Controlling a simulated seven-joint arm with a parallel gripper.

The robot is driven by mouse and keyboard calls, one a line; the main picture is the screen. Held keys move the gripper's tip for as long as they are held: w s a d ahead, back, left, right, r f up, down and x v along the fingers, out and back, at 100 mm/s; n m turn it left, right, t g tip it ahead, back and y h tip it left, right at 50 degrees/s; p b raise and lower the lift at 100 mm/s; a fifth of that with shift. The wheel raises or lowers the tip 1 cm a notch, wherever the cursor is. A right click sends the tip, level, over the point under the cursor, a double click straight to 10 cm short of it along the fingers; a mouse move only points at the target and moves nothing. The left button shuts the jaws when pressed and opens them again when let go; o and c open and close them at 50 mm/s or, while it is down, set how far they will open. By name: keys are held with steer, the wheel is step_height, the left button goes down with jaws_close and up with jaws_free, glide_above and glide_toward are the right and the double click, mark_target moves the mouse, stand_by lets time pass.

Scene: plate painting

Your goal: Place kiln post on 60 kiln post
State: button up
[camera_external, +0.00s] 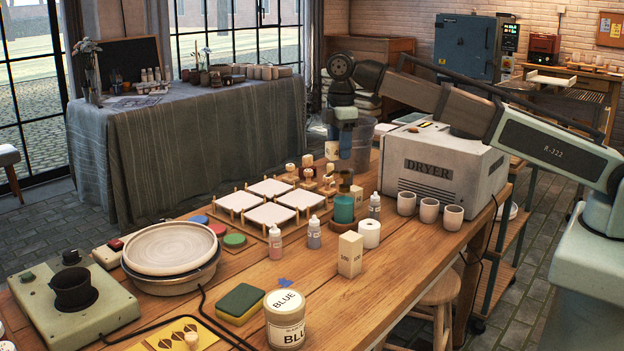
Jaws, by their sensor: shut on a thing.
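A pale upright block marked 100 (350,256) stands nearer the camera, apart from the gripper. I cannot read a 60 on any block.
White square tiles (268,188) lie on a wooden rack to the left. Dropper bottles (275,243), a white roll (369,234) and several cups (429,211) stand around. The dryer (445,160) is close on the right. Bare wood lies front right of the 100 block.

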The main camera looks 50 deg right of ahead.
steer(key=w+d+m, duration=0.2)
steer(key=d, duration=0.6)
steer(key=w+d+m, duration=0.1)
steer(key=w+d, duration=0.2)
steer(key=d, duration=0.5)
glide_toward(359, 188)
steer(key=shift+f, duration=3.2)
steer(key=o, duration=1.1)
steer(key=shift+f, duration=0.1)
step_height(359, 188, up, 12)
steer(key=shift+r, duration=0.15)
